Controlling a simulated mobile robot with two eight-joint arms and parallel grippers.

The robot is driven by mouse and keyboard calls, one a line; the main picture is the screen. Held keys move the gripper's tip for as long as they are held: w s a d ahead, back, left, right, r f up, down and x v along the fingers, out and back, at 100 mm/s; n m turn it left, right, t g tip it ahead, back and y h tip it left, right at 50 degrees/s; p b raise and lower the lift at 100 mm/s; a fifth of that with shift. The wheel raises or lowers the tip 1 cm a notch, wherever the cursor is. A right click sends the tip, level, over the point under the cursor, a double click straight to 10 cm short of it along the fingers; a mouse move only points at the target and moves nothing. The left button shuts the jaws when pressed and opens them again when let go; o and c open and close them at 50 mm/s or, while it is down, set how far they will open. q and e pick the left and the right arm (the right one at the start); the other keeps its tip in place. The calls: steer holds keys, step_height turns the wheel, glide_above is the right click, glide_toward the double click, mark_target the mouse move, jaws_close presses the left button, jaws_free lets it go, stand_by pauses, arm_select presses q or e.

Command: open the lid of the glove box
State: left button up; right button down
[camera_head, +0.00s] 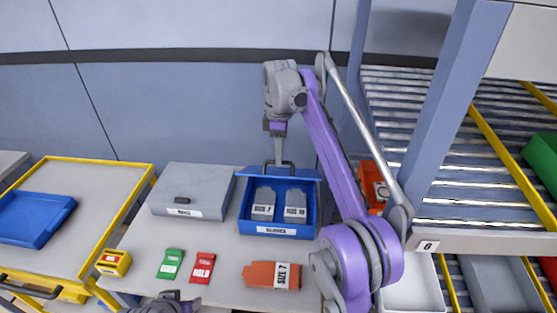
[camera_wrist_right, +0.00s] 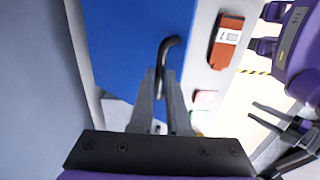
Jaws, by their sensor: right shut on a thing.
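The blue glove box (camera_head: 277,226) stands on the grey table with a "GLOVES" label on its front. Its blue lid (camera_head: 300,173) is raised at the back and the inside shows. Two grey gloves (camera_head: 264,204) with size tags lie inside. My right gripper (camera_head: 279,163) is shut on the lid's dark handle (camera_head: 290,166). In the right wrist view the gripper (camera_wrist_right: 160,90) closes around the bent black handle (camera_wrist_right: 168,48) on the blue lid panel (camera_wrist_right: 125,40). My left gripper (camera_wrist_right: 275,117) is open and empty, away from the box.
A closed grey box (camera_head: 190,190) stands left of the glove box. Green (camera_head: 170,264) and red (camera_head: 202,268) cards and an orange glove (camera_head: 272,275) lie in front. A yellow-edged cart (camera_head: 100,175) stands left; a roller rack (camera_head: 440,150) stands right.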

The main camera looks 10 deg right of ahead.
steer(key=shift+w+d+f, duration=0.1)
steer(key=shift+w+f, duration=0.05)
steer(key=shift+w, duration=0.1)
steer(key=c, duration=1.3)
jaws_free()
steer(key=o, duration=0.4)
steer(key=shift+w+f, duration=0.1)
steer(key=shift+w, duration=0.3)
arm_select(q)
steer(key=shift+w, duration=0.35)
arm_select(e)
steer(key=shift+s, duration=0.1)
arm_select(q)
steer(key=shift+s, duration=0.15)
arm_select(e)
steer(key=shift+s, duration=0.15)
